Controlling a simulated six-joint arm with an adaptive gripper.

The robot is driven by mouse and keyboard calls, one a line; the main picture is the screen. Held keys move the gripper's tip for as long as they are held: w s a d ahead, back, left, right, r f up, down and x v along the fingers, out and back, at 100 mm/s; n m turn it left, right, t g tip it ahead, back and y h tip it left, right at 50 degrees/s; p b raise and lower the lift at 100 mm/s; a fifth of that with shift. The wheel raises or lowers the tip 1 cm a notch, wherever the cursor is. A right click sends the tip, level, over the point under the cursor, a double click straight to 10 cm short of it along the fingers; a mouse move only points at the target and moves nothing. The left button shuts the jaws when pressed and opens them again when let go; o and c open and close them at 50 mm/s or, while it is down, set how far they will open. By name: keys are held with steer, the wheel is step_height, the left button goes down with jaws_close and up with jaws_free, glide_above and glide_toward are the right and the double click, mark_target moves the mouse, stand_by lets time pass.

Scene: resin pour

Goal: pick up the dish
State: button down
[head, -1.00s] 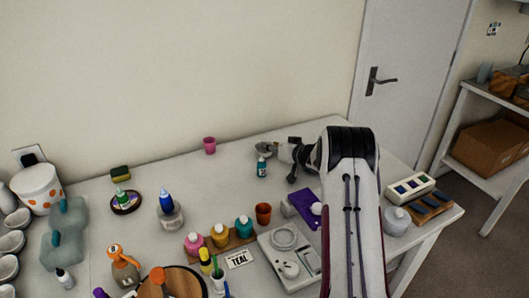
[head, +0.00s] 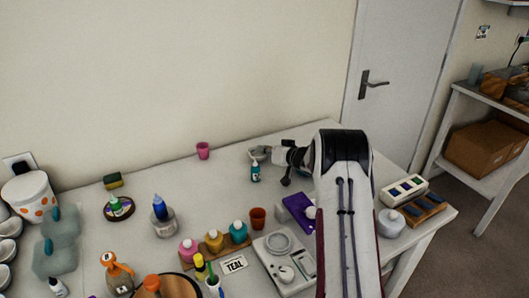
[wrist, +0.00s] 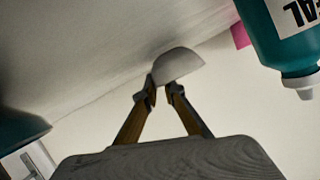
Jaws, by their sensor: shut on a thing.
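The dish (wrist: 181,66) is a small pale, rounded bowl, seen tilted at the fingertips in the wrist view. In the head view the dish (head: 259,154) is a small grey shape at the back of the table, just behind a teal bottle (head: 255,172). My gripper (wrist: 163,88) is shut on the dish's edge, with a finger on each side. In the head view my gripper (head: 274,154) reaches in from the right and partly hides the dish. I cannot tell whether the dish touches the table.
The teal bottle (wrist: 285,40) is close on the right in the wrist view. A pink cup (head: 203,151) stands to the left of the dish. Bottles, a scale (head: 270,262) and a purple item (head: 298,208) crowd the front. The back table between cup and dish is clear.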

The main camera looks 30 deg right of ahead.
step_height(320, 180, up, 10)
steer(key=shift+f, duration=0.2)
stand_by(0.3)
